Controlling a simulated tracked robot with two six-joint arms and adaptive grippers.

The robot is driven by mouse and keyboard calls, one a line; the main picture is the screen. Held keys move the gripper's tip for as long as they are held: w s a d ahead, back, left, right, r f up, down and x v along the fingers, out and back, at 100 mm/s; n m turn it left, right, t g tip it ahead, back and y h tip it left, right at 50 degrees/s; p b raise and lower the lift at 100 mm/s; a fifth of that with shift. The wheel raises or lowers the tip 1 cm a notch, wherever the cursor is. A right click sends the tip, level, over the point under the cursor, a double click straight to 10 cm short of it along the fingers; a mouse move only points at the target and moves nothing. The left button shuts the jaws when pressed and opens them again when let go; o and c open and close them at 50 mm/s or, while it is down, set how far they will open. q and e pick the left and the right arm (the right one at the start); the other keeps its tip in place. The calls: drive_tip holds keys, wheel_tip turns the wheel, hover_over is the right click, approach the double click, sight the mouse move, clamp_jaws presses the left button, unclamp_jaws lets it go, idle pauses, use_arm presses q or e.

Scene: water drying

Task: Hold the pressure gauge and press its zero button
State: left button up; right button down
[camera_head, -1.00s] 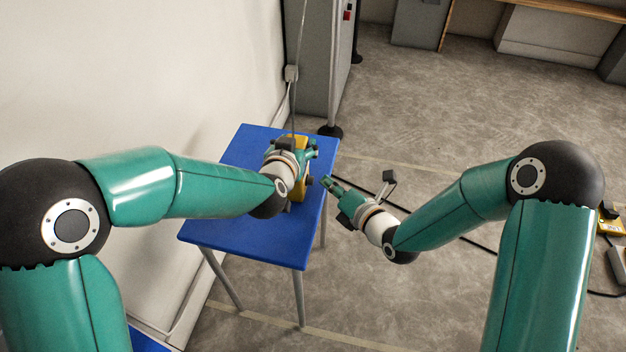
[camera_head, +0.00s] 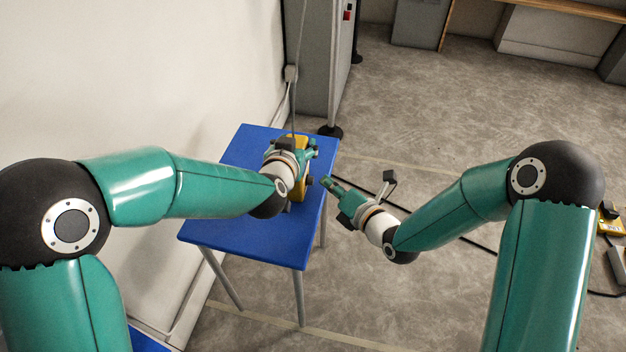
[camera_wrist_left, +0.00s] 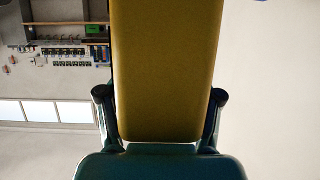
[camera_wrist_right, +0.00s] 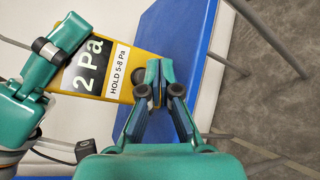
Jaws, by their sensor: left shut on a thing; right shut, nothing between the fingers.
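The yellow pressure gauge (camera_head: 299,188) is in my left gripper (camera_head: 311,150), above the blue table. Its yellow body fills the middle of the left wrist view (camera_wrist_left: 162,70), between the fingers. In the right wrist view the gauge (camera_wrist_right: 124,91) shows a dark display reading "2 Pa" and a white label "HOLD 5-8 Pa". My right gripper (camera_head: 327,181) is shut and empty, to the right of the gauge. In the right wrist view its closed fingertips (camera_wrist_right: 160,66) are by the gauge's right end; I cannot tell if they touch.
The blue table (camera_head: 222,231) stands against the white wall. A grey cabinet (camera_head: 312,60) stands behind it, with a cable hanging near. A black cable runs over the floor. A yellow device (camera_head: 610,222) lies on the floor at the far right. The floor behind the right arm is open.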

drive_tip(key=shift+a, duration=0.1)
drive_tip(key=shift+w+a+r, duration=0.1)
drive_tip(key=shift+a, duration=0.2)
drive_tip(key=shift+w+a, duration=0.1)
drive_tip(key=shift+a, duration=0.4)
idle(1.0)
drive_tip(key=shift+d, duration=0.15)
drive_tip(key=shift+s+d, duration=0.25)
drive_tip(key=shift+d, duration=0.5)
drive_tip(key=d, duration=0.2)
drive_tip(key=s+d, duration=0.1)
drive_tip(key=d, duration=0.1)
drive_tip(key=shift+s+d, duration=0.2)
drive_tip(key=shift+d, duration=0.2)
idle(0.6)
